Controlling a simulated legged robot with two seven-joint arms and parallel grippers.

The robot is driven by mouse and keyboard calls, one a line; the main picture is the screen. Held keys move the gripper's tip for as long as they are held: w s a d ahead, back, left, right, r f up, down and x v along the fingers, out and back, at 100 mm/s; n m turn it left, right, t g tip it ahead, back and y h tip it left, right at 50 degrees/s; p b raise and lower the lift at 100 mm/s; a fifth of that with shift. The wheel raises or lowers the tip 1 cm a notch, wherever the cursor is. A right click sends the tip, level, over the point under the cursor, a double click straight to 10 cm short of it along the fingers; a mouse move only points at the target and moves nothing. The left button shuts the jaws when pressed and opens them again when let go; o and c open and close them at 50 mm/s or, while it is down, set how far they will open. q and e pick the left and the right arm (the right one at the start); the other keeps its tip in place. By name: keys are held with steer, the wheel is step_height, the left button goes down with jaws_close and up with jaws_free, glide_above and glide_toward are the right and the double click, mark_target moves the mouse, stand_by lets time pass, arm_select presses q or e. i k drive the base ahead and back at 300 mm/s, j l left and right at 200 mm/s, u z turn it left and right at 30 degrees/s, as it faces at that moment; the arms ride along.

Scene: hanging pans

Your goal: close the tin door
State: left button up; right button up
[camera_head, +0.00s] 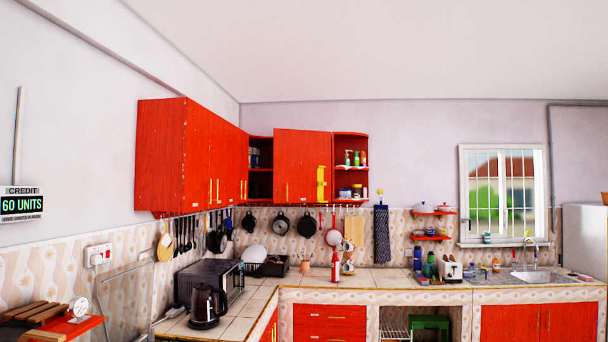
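Neither of my grippers shows in the head view. No door is marked as the tin door. A red cupboard door panel (301,165) hangs on the back wall right of the corner, with a yellow object (322,184) at its right side. Left of this panel, a cupboard compartment (261,184) stands open and shows dark shelves. A small dark blue item (254,157) stands on its upper shelf. I cannot tell for sure whether the panel is swung out from this compartment or shut over its own cupboard.
Red wall cupboards (186,158) run along the left wall. Pans (307,225) hang below the cupboards. The tiled counter (262,300) holds a black kettle (206,307), a microwave (210,280) and a red bottle (335,266). A red shelf (72,327) juts in at lower left.

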mark_target(302, 158)
steer(key=i+l+z, duration=0.2)
steer(key=i, duration=0.35)
steer(key=i+l+z, duration=0.25)
steer(key=i, duration=3)
steer(key=i+u, duration=0.2)
steer(key=i, duration=0.45)
steer(key=i+u, duration=0.15)
steer(key=i, duration=0.5)
steer(key=i+l+u, duration=0.2)
steer(key=i, duration=0.45)
